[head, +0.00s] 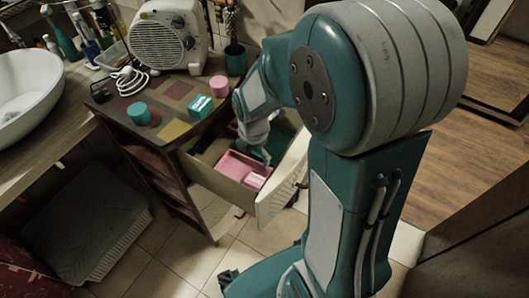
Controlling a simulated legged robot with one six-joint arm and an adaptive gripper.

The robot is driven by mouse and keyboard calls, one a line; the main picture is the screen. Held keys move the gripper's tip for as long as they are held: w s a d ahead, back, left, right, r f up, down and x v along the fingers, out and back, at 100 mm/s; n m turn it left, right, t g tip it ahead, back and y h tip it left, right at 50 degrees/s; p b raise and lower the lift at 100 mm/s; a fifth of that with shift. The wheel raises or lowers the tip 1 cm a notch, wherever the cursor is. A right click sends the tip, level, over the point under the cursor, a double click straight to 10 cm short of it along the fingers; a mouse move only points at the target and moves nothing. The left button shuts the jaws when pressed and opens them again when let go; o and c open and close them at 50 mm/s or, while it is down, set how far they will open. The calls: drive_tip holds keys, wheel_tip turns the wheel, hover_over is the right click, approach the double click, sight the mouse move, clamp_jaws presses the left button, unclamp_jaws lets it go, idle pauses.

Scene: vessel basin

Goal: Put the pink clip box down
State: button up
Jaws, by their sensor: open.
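A pink box (235,166) lies in the open drawer (218,184) of the dark cabinet. A smaller, paler pink piece (256,180) shows at its right front; I cannot tell whether it is part of the box or a separate thing. My gripper (262,154) reaches down into the drawer just behind and to the right of the pink box. It is open, and nothing shows held in it. The fingertips are small and partly hidden, so I cannot tell whether they touch the box.
On the cabinet top stand a teal round container (138,113), a teal-and-white box (200,105), a pink round container (219,86) and a fan heater (170,38). A white basin (25,85) is at left.

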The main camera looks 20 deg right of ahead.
drive_tip(key=s+r+m+t, duration=0.2)
drive_tip(key=s+r+m, duration=0.4)
drive_tip(key=r+m, duration=0.3)
drive_tip(key=s+r+m+t, duration=0.3)
drive_tip(key=s+r+m, duration=0.4)
drive_tip(key=r+m, duration=0.3)
drive_tip(key=m, duration=0.4)
drive_tip(key=shift+a, duration=0.25)
